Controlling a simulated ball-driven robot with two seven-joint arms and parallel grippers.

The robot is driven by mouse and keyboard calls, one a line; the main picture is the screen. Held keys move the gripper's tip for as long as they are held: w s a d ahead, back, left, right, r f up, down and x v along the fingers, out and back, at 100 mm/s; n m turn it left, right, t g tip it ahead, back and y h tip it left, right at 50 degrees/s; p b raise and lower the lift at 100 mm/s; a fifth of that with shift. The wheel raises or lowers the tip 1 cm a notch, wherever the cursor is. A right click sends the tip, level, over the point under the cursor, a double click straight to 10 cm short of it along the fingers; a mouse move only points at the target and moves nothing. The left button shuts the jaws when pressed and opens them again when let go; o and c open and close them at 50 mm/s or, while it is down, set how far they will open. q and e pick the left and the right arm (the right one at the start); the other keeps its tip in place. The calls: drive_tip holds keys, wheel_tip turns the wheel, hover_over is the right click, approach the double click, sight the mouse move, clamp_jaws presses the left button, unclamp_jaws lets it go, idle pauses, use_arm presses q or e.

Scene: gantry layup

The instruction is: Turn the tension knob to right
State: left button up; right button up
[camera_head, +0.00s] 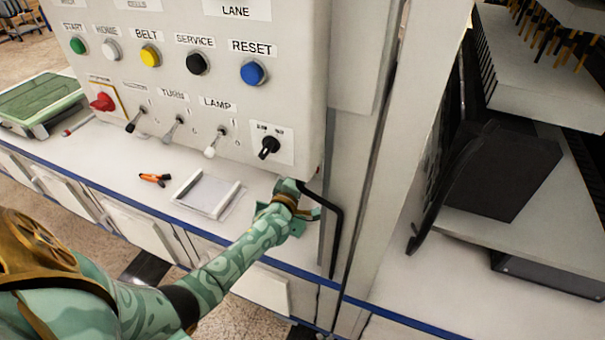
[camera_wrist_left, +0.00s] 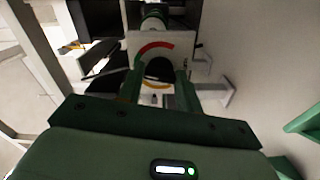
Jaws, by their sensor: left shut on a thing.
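My left gripper (camera_head: 300,198) reaches in under the lower right corner of the control panel (camera_head: 285,105). In the left wrist view its two green fingers (camera_wrist_left: 157,92) close on the dark tension knob (camera_wrist_left: 158,69) from both sides. A pale dial plate (camera_wrist_left: 136,57) with a red, yellow and green arc is behind the knob. The knob is hidden in the head view, and its exact pointer angle cannot be read.
A black selector switch (camera_head: 269,147) and several toggles and coloured buttons are on the panel's front. A bent black bar (camera_head: 338,230) is close right of my left gripper. A clear tray (camera_head: 207,194) and orange-handled pliers (camera_head: 154,178) lie on the white bench.

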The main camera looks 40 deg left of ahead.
use_arm(q)
drive_tip(key=shift+n, duration=0.4)
drive_tip(key=o, duration=1)
drive_tip(key=p+v, duration=0.5)
drive_tip(key=v, duration=1.1)
drive_tip(key=shift+s+d, duration=0.15)
drive_tip(key=shift+s, duration=0.05)
use_arm(e)
drive_tip(key=shift+t, duration=0.3)
drive_tip(key=r, duration=0.1)
drive_tip(key=w+r, duration=0.1)
drive_tip(key=r, duration=0.1)
drive_tip(key=w+r, duration=0.1)
drive_tip(key=r, duration=0.1)
drive_tip(key=shift+w, duration=0.1)
